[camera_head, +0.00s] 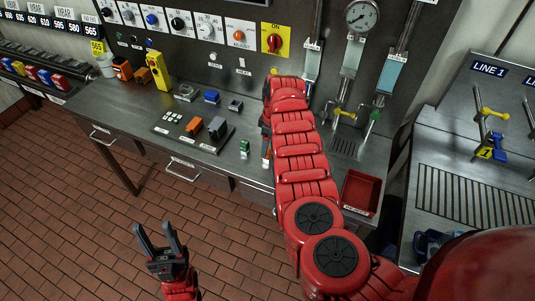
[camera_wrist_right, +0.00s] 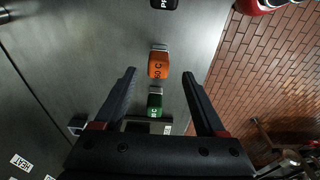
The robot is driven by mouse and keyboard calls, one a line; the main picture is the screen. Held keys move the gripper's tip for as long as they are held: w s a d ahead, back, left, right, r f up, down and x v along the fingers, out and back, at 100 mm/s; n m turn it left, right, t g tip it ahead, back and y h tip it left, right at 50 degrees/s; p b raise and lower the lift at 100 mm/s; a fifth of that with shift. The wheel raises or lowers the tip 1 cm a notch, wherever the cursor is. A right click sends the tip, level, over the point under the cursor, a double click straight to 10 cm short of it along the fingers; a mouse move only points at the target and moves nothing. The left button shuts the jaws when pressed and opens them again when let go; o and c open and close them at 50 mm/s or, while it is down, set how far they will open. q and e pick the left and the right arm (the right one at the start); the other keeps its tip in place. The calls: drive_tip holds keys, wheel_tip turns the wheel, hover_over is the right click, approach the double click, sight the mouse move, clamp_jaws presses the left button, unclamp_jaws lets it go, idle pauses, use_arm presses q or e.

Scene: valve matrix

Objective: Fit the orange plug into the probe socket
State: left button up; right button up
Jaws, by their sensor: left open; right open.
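The orange plug (camera_wrist_right: 158,66) lies on the grey bench in the right wrist view, and what looks like it shows beside my right arm in the head view (camera_head: 266,152). My right gripper (camera_wrist_right: 159,72) is open above the bench, with the orange plug seen between its fingertips and nothing held. In the head view its fingers are hidden by my arm. My left gripper (camera_head: 153,226) is open and empty over the brick floor in front of the bench. I cannot tell which fitting is the probe socket; a black piece with a partly cut-off label (camera_wrist_right: 163,4) shows at the wrist view's top.
A green plug (camera_wrist_right: 154,103) lies close to the orange one. A black pad (camera_head: 178,138) with blocks and several small fixtures, one blue (camera_head: 211,97), are to the left. A red tray (camera_head: 361,192) is right of my arm. The bench's front edge is close.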

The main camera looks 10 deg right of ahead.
drive_tip(key=shift+w+f, duration=0.15)
drive_tip(key=shift+f, duration=0.7)
drive_tip(key=shift+w+a+f+b, duration=0.15)
drive_tip(key=shift+f+b, duration=0.3)
drive_tip(key=shift+f, duration=0.8)
clamp_jaws()
